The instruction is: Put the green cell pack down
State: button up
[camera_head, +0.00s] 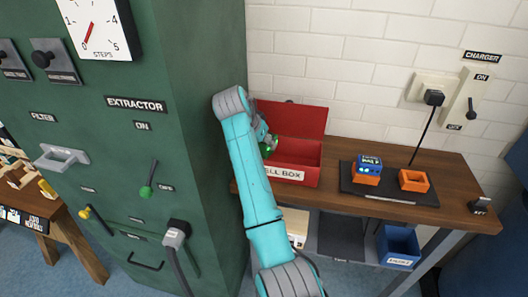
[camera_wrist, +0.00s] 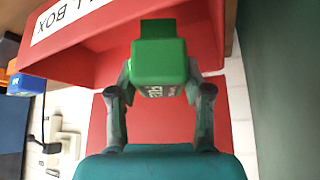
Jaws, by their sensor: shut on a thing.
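My gripper (camera_wrist: 160,78) is shut on the green cell pack (camera_wrist: 160,62), with a grey finger on each side of it. In the head view the green pack (camera_head: 268,150) shows only partly past my gripper (camera_head: 265,140), at the left end of the open red cell box (camera_head: 312,161). The red box (camera_wrist: 90,62) also fills much of the wrist view. The pack is over or inside the box opening; I cannot tell whether it touches the floor of the box. My arm hides the left part of the box and its label.
The box stands on a wooden bench (camera_head: 440,205) against a white wall. To its right, a dark tray (camera_head: 386,207) holds a blue pack (camera_head: 369,161) on an orange holder and an empty orange holder (camera_head: 413,180). The green extractor cabinet (camera_head: 200,60) stands close on the left.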

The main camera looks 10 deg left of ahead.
jog(key=shift+f, duration=2.1)
jog(key=shift+f, duration=0.1)
jog(key=o, duration=1)
jog(key=v, duration=0.7)
jog(key=shift+s+r, duration=0.15)
jog(key=shift+r, duration=0.15)
jog(key=shift+a, duration=0.1)
